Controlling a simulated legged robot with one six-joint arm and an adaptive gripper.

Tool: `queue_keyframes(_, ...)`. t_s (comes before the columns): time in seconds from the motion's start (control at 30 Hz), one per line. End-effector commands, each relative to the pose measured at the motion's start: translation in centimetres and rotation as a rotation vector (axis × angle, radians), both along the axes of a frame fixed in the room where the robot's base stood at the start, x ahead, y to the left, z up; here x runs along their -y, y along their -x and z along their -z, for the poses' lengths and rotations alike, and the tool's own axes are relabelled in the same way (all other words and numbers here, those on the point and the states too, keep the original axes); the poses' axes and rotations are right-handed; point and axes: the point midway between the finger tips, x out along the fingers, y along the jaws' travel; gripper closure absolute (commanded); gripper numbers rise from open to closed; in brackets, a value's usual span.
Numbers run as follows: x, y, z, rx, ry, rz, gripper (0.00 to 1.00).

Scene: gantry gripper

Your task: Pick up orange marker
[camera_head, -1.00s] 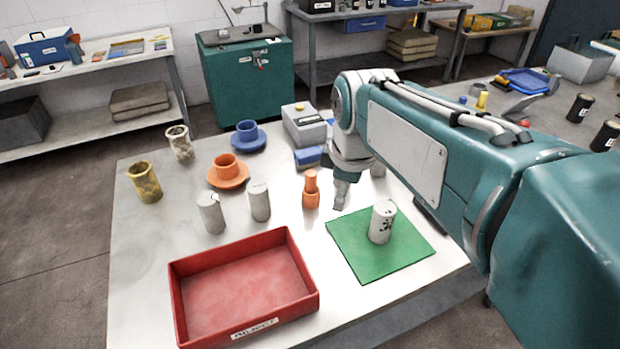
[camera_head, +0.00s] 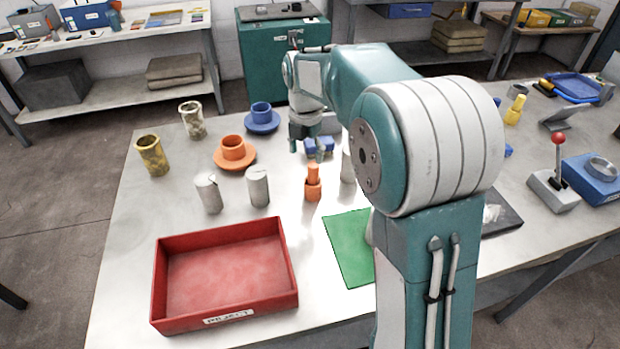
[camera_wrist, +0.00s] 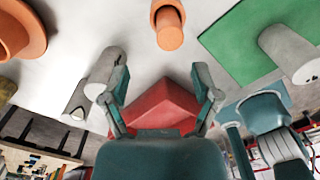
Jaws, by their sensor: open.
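The orange marker (camera_head: 313,184) stands upright on the white table, between the grey cylinders and the green mat. It also shows at the top of the wrist view (camera_wrist: 168,28). My gripper (camera_head: 306,150) is above the table behind the marker, apart from it. In the wrist view my gripper (camera_wrist: 162,80) has its two fingers spread wide with nothing held between them; the marker lies beyond the fingertips.
Two grey cylinders (camera_head: 258,187) stand left of the marker. A red bin (camera_head: 225,270) is in front, and a green mat (camera_head: 348,245) is partly hidden by my arm. An orange flanged part (camera_head: 233,152) and a blue one (camera_head: 262,118) stand behind left. A blue block (camera_head: 325,145) is near my gripper.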

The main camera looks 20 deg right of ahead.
Motion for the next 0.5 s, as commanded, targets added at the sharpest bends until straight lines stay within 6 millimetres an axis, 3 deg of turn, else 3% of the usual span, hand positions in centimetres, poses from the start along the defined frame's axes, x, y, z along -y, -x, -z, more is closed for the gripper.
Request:
queue_keyframes(0.27, 1.4, 0.0, 2.9, -0.001, -0.011, 0.006, 0.21)
queue_keyframes(0.5, 1.0, -0.2, 6.5, -0.002, -0.005, 0.005, 0.21)
